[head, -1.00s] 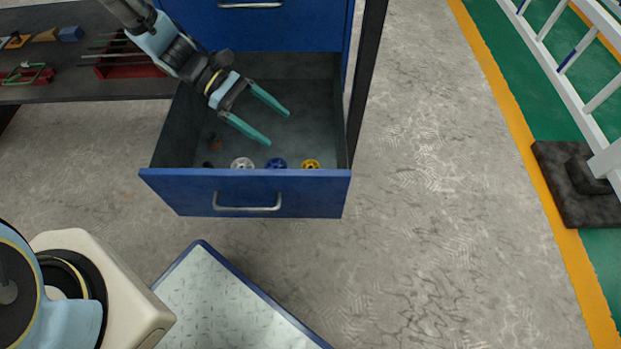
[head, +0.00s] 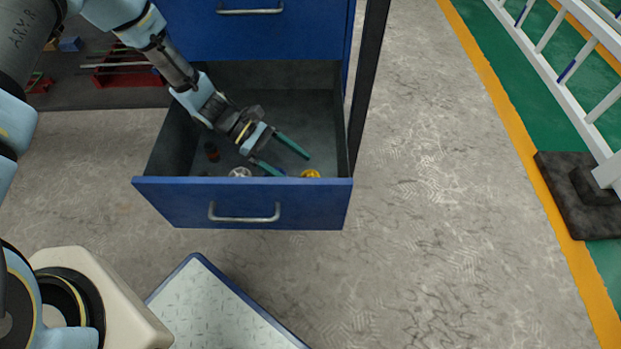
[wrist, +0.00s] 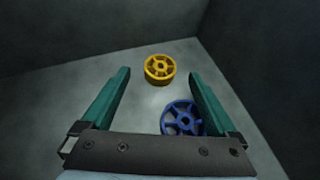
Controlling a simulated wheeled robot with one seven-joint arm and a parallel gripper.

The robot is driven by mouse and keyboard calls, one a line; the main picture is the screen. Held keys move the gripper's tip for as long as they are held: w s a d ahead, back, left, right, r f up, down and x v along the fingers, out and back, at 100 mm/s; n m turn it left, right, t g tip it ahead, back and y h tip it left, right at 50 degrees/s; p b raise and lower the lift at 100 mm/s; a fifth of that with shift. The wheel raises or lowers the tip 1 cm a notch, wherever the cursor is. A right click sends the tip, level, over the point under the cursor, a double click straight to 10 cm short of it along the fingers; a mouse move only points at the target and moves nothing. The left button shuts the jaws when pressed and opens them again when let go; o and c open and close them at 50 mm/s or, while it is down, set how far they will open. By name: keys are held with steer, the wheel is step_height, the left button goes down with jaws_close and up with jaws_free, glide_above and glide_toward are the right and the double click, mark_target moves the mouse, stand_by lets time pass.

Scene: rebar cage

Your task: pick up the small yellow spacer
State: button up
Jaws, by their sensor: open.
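The small yellow spacer (head: 311,174) is a wheel-shaped piece on the drawer floor, near the front right corner; the drawer front hides its lower part in the head view. In the wrist view the yellow spacer (wrist: 160,69) lies beyond the fingertips, between their lines. My gripper (head: 295,163) is open and empty, reaching down into the drawer from the left; its green fingers also show in the wrist view (wrist: 160,75). A blue spacer (wrist: 183,118) lies between the fingers, nearer the palm and close to the right finger.
The open blue drawer (head: 240,203) has walls close around my gripper. A white spacer (head: 240,172) and a dark red piece (head: 211,151) lie in its left part. A dark shelf (head: 95,95) with red racks stands at the left.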

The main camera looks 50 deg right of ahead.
mark_target(306, 175)
steer(key=x, duration=0.4)
steer(key=c, duration=1.4)
